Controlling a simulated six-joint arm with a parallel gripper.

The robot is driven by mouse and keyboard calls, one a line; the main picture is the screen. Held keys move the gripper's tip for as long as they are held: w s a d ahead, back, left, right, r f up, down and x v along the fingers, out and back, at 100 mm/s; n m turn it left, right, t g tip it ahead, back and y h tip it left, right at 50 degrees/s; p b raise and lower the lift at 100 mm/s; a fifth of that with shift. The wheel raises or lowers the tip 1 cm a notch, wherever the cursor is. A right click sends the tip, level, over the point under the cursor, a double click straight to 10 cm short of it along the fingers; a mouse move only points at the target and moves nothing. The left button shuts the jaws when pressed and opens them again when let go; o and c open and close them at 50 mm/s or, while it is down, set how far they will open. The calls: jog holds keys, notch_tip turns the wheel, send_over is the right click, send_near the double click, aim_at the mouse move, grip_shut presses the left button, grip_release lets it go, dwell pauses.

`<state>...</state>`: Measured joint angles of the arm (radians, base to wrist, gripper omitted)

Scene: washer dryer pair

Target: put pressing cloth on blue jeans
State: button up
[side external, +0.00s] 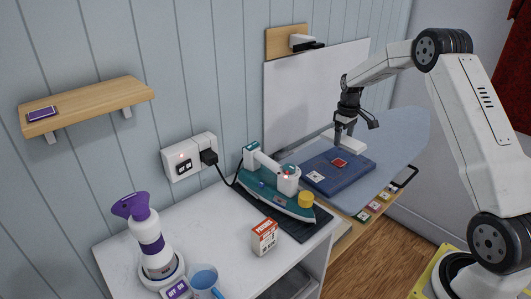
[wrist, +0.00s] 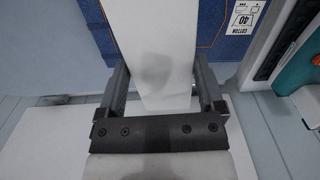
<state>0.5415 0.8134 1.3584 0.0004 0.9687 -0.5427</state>
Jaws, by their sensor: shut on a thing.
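The pressing cloth (side external: 347,144) is a white folded strip at the back edge of the blue jeans. My gripper (side external: 344,128) is shut on it from above. In the wrist view the cloth (wrist: 152,35) runs between the two fingers of my gripper (wrist: 161,88). The folded blue jeans (side external: 338,184) lie flat on the ironing board, with a red patch and a white label on top. In the wrist view the jeans (wrist: 210,28) show on both sides of the cloth. I cannot tell if the cloth touches the jeans.
The pale blue ironing board (side external: 405,135) extends to the right of the jeans. A teal iron (side external: 270,190) stands on a dark mat to the left, with a yellow cap beside it. A red and white box (side external: 265,237) and a purple-topped spray bottle (side external: 148,235) stand on the white counter.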

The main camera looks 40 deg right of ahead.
aim_at(339, 162)
jog(key=shift+f, duration=3.3)
jog(key=shift+f, duration=0.65)
jog(key=o, duration=1)
jog(key=shift+c, duration=0.2)
jog(key=shift+r, duration=0.1)
jog(key=shift+r, duration=3.75)
